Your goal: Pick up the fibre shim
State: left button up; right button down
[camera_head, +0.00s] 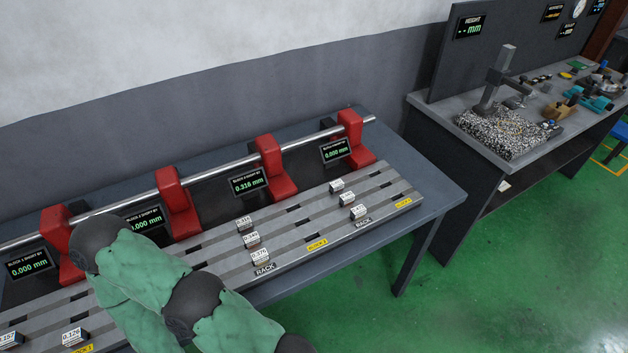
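I cannot tell which piece is the fibre shim. Small labelled blocks stand on the slotted grey rack plate (300,229): a column in the middle, with a front block (260,257) and a back block (244,222), and a column to the right, with a front block (359,212) and a back block (336,186). At the lower left are a block marked 0.126 (74,337) and one marked 0.157 (8,340). Neither gripper shows. One of my arms, green and dark grey, crosses the lower left and hides part of the plate.
Red clamp blocks (270,163) hold a long steel rod (212,174) behind the plate. One display (249,183) reads 0.316 mm; the others read 0.000 mm. A second bench (440,108) at right carries a gauge stand (493,80) on a speckled slab (508,132). Green floor between is clear.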

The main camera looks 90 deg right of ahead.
aim_at(245, 224)
jog(key=j+z, duration=0.15)
jog(key=z, duration=2.55)
